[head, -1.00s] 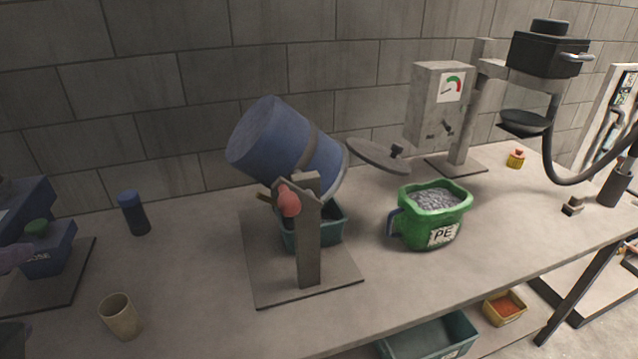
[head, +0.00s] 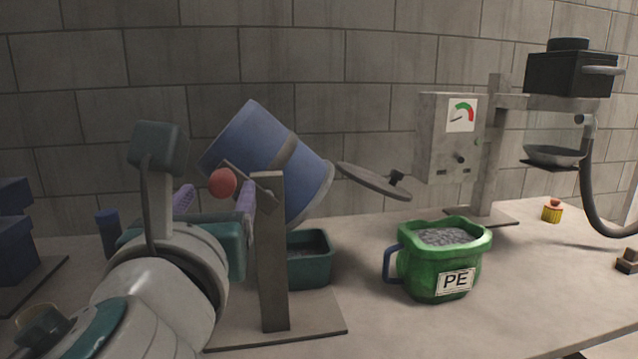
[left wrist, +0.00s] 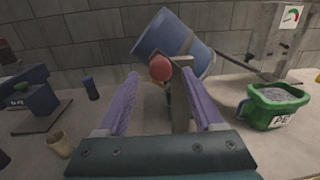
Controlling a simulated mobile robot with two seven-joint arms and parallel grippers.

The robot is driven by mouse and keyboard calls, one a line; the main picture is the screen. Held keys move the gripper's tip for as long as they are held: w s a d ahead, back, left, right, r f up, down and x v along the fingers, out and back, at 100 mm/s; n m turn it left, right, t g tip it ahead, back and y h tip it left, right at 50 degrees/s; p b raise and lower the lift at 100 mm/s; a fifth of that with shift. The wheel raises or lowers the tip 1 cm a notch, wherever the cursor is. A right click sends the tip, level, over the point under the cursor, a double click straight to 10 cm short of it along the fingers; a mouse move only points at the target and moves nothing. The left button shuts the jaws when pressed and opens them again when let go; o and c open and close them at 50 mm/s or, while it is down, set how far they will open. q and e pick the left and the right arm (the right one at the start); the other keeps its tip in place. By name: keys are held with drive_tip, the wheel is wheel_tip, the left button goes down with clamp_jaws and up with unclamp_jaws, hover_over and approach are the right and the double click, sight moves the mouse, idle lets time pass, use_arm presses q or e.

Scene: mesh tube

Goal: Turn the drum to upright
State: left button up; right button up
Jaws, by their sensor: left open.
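The blue drum (head: 262,150) hangs tilted on a grey stand (head: 270,262), its open end facing down to the right. A crank with a red knob (head: 222,182) sits on the near side of the stand. My left gripper (head: 214,200) is open, its purple fingers near the knob. In the left wrist view, the drum (left wrist: 168,36) and the red knob (left wrist: 160,68) show ahead, with the knob between the lines of the open fingers (left wrist: 167,90) and apart from them. My arm hides part of the stand's base. My right gripper is not in view.
A teal bin (head: 310,262) stands under the drum. A round lid (head: 366,181) is beside the drum's mouth. A green PE bucket (head: 440,262) of grey pellets stands to the right, before a gauge box (head: 450,138). A blue bottle (head: 108,232) is at left.

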sight(220, 189)
use_arm(q)
drive_tip(key=shift+x, duration=1.8)
clamp_jaws()
